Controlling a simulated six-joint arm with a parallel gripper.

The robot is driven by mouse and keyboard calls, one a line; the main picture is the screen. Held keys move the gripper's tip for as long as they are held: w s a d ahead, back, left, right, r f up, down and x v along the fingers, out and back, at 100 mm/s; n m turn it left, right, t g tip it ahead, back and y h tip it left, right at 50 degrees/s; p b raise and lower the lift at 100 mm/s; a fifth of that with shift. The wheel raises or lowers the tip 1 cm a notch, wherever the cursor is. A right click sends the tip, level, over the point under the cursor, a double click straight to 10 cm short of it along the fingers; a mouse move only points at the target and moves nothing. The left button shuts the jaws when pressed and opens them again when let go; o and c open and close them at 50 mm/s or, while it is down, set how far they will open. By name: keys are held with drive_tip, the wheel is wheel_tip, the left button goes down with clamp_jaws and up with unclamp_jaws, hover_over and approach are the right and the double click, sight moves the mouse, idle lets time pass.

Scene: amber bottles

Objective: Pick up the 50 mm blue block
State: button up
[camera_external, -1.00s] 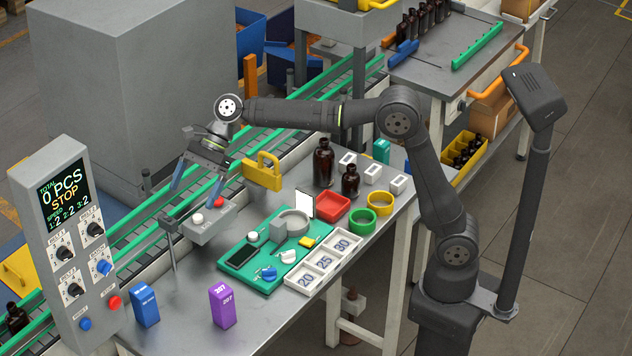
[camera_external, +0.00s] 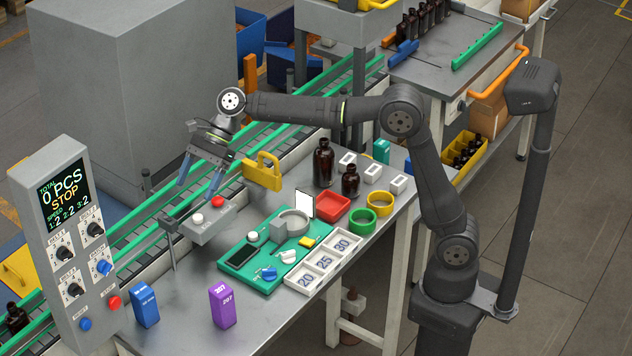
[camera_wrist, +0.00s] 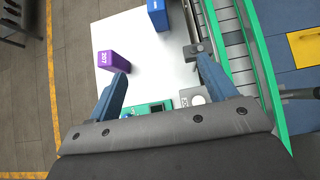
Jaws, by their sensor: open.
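The blue block (camera_external: 145,305) stands upright on the grey table at its near left end, beside the control panel. It also shows at the top edge of the wrist view (camera_wrist: 159,14), partly cut off. A purple block (camera_external: 222,305) stands upright to its right; in the wrist view it is at upper left (camera_wrist: 112,61). My gripper (camera_external: 198,178) has blue fingers, spread apart with nothing between them. It hangs above the small grey button box, well above and beyond the blue block. In the wrist view the fingers (camera_wrist: 162,65) point toward the table.
A control panel (camera_external: 75,250) rises at the left. A conveyor (camera_external: 140,235) runs behind the table. Brown bottles (camera_external: 323,162) stand farther back. The table between the blocks and tray is bare.

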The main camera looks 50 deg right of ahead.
drive_tip(key=shift+c, duration=0.3)
drive_tip(key=n+h, duration=0.5)
drive_tip(key=n, duration=3)
approach(148, 287)
drive_tip(key=x, duration=0.9)
drive_tip(key=shift+f, duration=0.15)
drive_tip(key=shift+w+x, duration=0.2)
drive_tip(key=shift+x, duration=1.15)
drive_tip(key=shift+w+x, duration=0.2)
drive_tip(key=shift+x, duration=1.2)
drive_tip(key=shift+a, duration=0.1)
drive_tip(key=c, duration=1.2)
